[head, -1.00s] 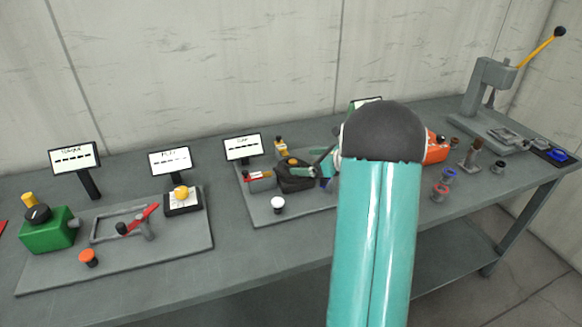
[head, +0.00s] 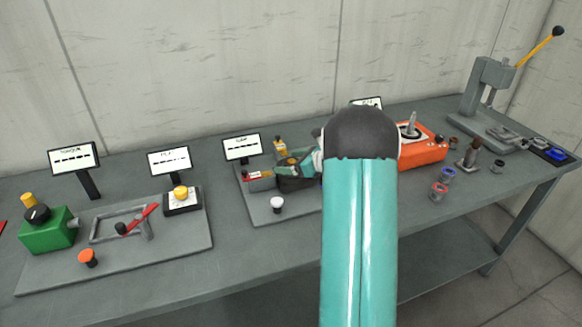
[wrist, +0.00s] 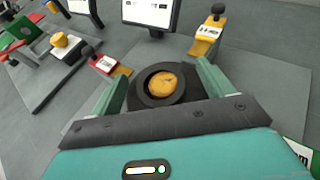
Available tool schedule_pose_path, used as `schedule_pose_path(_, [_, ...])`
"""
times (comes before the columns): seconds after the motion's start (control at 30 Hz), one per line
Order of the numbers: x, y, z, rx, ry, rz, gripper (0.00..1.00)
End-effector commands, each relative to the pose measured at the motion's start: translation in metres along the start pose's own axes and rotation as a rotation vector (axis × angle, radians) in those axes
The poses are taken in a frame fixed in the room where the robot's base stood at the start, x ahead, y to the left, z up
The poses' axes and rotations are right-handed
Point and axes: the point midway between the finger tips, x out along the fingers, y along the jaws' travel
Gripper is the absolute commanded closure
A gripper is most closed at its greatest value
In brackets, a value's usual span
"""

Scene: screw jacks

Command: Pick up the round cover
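The round cover (wrist: 162,82) looks like an orange-yellow round piece in the middle of a dark, round body (wrist: 146,99). I cannot tell where the cover ends and the body begins. In the head view the dark body (head: 291,185) sits on the middle grey board, partly hidden by my arm. My gripper (wrist: 161,68) is open, with one green finger on each side of the dark body in the wrist view. The fingers appear apart from it and nothing is between them but the view of it. In the head view my gripper (head: 299,161) is over this spot, largely hidden.
A red block (head: 260,174) with a dark knob stands close on the left, and a yellow one (head: 280,146) behind. A sign (head: 242,147) stands at the back. A white-topped button (head: 277,203) is in front. An orange box (head: 423,150) is to the right.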

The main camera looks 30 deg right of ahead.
Motion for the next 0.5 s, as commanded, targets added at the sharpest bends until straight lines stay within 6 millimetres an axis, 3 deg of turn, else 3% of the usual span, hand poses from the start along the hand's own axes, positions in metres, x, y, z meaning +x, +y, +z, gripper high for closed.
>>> schedule_pose_path(0.07, [0.0, 0.0, 0.001, -0.001, -0.002, 0.0, 0.56])
schedule_pose_path(0.33, [-0.001, 0.0, 0.003, -0.002, -0.002, -0.001, 0.56])
schedule_pose_path(0.5, [-0.006, -0.001, 0.015, -0.002, -0.003, -0.001, 0.56])
